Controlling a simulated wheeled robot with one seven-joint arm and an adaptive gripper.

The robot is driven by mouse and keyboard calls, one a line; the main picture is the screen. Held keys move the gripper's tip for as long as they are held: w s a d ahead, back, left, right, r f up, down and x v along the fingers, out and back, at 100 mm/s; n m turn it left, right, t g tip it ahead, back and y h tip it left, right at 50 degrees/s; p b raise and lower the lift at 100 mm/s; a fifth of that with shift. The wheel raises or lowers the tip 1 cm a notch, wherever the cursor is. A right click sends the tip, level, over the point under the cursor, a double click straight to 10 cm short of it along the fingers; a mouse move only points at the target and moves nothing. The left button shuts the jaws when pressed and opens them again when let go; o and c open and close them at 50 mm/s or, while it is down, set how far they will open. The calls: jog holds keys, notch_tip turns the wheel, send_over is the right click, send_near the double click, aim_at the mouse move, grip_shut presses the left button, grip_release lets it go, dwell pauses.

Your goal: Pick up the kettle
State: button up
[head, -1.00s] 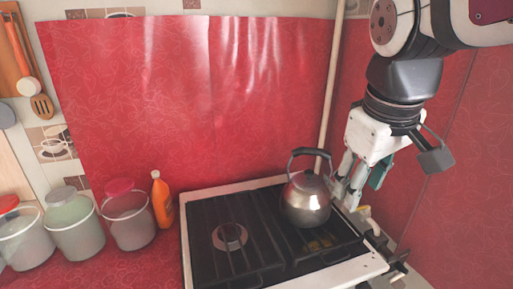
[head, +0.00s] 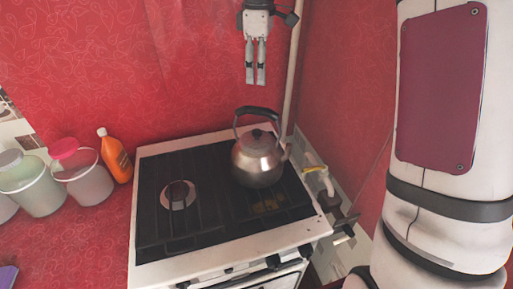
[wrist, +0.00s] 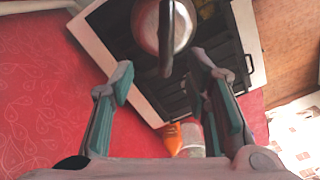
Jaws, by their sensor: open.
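The kettle (head: 258,162) is silver metal with a black arched handle and stands upright on the right back part of the black stove grate (head: 215,215). In the wrist view the kettle (wrist: 150,28) shows at the top, its dark handle crossing it, ahead of and between the fingers. My gripper (head: 256,82) hangs pointing down above the kettle in the head view, with a gap between fingertips and handle. In the wrist view my gripper (wrist: 158,75) is open, its fingers spread apart with nothing between them. It does not touch the kettle.
An orange bottle (head: 116,157) and lidded jars (head: 84,178) stand left of the stove. A red wall covering (head: 185,60) rises close behind.

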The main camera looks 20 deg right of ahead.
aim_at(258, 108)
notch_tip(258, 108, down, 7)
jog(key=shift+s+f+p, duration=0.1)
jog(key=shift+s+p, duration=0.05)
jog(key=shift+p, duration=0.4)
jog(key=f, duration=0.2)
jog(key=f+p, duration=0.1)
jog(key=f, duration=0.1)
jog(key=shift+s+a, duration=0.2)
jog(key=shift+s, duration=0.2)
jog(key=shift+w+f+p, duration=0.1)
jog(key=shift+f+p, duration=0.2)
jog(key=shift+f, duration=0.25)
grip_shut()
jog(key=shift+r, duration=0.1)
